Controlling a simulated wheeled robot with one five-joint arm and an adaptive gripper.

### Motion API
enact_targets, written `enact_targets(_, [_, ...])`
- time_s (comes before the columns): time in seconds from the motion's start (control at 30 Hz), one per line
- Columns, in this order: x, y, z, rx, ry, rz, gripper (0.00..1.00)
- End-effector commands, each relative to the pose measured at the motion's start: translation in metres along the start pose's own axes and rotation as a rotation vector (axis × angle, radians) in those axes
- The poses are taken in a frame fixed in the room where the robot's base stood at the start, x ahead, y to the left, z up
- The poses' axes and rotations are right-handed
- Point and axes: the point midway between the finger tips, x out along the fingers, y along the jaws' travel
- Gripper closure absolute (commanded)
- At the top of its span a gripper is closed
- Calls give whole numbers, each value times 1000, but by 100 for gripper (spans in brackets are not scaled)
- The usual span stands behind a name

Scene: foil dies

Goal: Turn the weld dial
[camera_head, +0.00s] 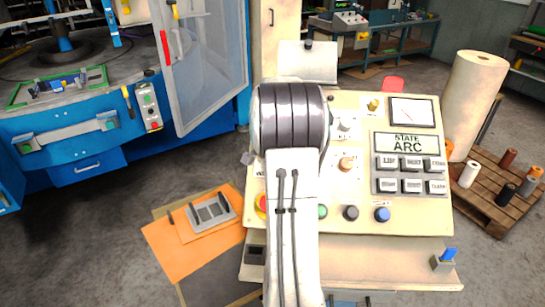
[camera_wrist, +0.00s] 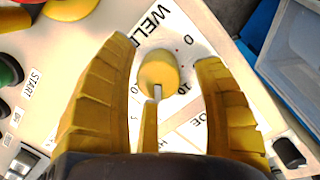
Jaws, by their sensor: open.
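The weld dial (camera_wrist: 157,70) is a round yellow knob with a pale mark at its lower edge. It sits on a cream panel beside the partly hidden letters WELD and printed numbers including 0 and 10. My gripper (camera_wrist: 165,52) is open in the wrist view, with one yellow finger on each side of the dial. Gaps show between the fingers and the knob. A narrow yellow piece stands just below the dial; I cannot tell whether it touches it. In the head view my arm covers part of the panel, and I cannot make out the gripper or this dial there.
The control console (camera_head: 420,215) carries a display (camera_head: 411,143) reading STATE ARC, several grey keys, a gauge (camera_head: 411,112) and coloured buttons. A blue machine (camera_head: 60,150) stands at left. A pallet (camera_head: 490,205) with rolls stands at right. Orange sheets (camera_head: 180,255) lie at lower left.

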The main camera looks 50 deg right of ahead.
Motion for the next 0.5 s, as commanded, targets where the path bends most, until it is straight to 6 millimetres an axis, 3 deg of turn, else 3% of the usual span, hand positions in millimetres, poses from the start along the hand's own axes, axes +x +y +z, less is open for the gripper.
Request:
enact_targets(0.17, [0,0,0,0,-1,0,36])
enact_targets(0.5, [0,0,0,0,-1,1,66])
